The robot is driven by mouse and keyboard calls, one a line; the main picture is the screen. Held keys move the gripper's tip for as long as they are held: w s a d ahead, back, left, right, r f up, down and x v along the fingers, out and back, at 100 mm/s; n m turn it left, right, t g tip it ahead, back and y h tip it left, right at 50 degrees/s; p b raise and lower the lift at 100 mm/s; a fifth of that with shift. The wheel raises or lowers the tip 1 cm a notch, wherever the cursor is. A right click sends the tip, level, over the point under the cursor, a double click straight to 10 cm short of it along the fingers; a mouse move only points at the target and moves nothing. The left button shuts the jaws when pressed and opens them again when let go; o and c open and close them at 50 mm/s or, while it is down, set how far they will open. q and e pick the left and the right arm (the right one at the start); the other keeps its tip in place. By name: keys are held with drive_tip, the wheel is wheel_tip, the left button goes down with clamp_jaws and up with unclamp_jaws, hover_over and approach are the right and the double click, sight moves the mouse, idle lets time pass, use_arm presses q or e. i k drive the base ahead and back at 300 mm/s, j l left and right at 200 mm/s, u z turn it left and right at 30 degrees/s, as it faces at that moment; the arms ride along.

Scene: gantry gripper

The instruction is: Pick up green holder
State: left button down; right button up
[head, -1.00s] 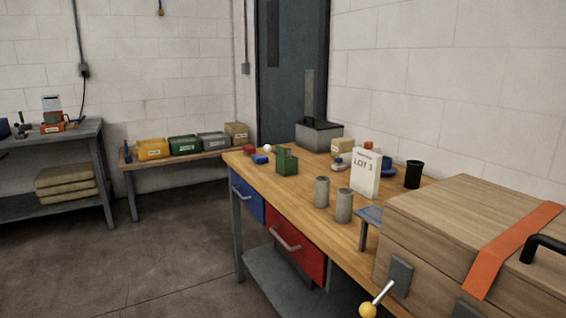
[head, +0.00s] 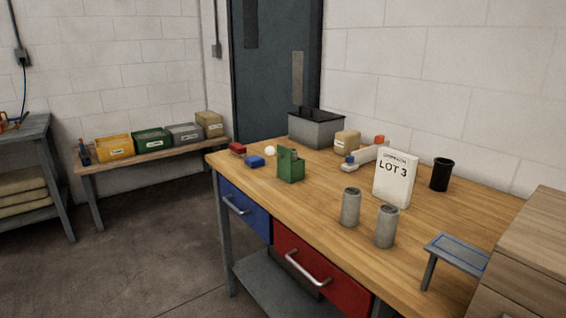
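The green holder (head: 289,168) stands upright on the wooden workbench (head: 330,208), left of the middle of its top. It is a small open box with a taller back side, and something greyish shows inside it. Neither of my grippers is in the head view, so I cannot see their state.
Two grey cans (head: 350,207) and a white LOT 3 sign (head: 394,179) stand right of the holder. A wooden case (head: 535,255) fills the right edge.

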sight(290, 172)
drive_tip(key=i+j, duration=0.35)
drive_tip(key=i+j+z, duration=0.15)
drive_tip(key=i+j, duration=0.2)
drive_tip(key=j, duration=0.1)
